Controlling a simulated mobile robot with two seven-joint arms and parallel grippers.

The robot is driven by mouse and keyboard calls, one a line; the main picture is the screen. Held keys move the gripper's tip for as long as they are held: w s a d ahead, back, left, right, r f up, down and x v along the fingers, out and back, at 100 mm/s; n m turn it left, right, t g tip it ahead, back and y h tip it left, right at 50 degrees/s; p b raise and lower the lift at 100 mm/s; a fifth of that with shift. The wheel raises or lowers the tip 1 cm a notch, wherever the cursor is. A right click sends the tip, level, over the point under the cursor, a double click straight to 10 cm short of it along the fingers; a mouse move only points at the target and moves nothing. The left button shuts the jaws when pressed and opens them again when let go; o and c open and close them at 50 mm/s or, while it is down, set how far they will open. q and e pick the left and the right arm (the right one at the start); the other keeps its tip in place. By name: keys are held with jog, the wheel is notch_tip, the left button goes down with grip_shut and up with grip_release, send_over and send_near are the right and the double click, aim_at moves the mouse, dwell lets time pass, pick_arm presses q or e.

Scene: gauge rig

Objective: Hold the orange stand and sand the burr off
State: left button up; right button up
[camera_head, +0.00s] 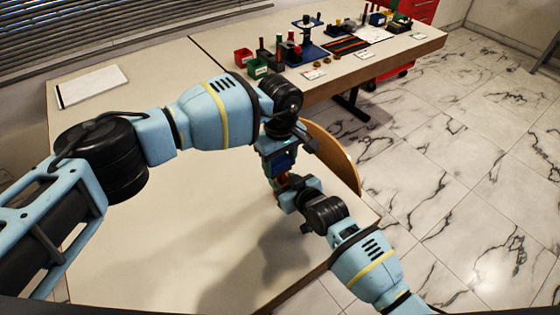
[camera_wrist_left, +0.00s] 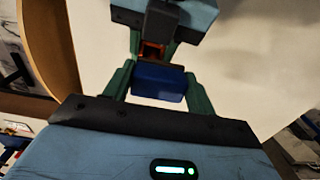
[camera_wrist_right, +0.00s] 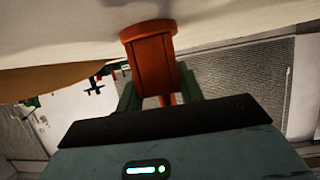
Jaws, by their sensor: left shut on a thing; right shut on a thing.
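The orange stand (camera_wrist_right: 150,62) stands upright in the right wrist view, between the green fingers of my right gripper (camera_wrist_right: 158,95), which is shut on it. Only a small bit of the orange stand (camera_head: 281,181) shows in the head view. My left gripper (camera_wrist_left: 158,85) points down from above and is shut on a blue block (camera_wrist_left: 158,82). The block is right by the stand's top, and a sliver of orange shows beyond it in the left wrist view (camera_wrist_left: 152,50). I cannot tell whether they touch. The burr is not visible; block and grippers hide the stand's top.
The pale table (camera_head: 150,220) is mostly bare around the grippers. A white pad (camera_head: 92,86) lies at the far left. A wooden round-backed seat (camera_head: 335,155) is close behind the grippers at the table edge. Bins, tools and small parts crowd the back bench (camera_head: 380,58).

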pick_arm(q)
jog(key=shift+w+d+f, duration=0.2)
jog(key=shift+w+d, duration=0.2)
jog(key=shift+d, duration=0.2)
jog(key=shift+w+d+f, duration=0.15)
jog(key=shift+w+d, duration=0.2)
jog(key=shift+d, duration=0.25)
pick_arm(e)
jog(key=shift+s+f, duration=0.1)
jog(key=shift+a, duration=0.1)
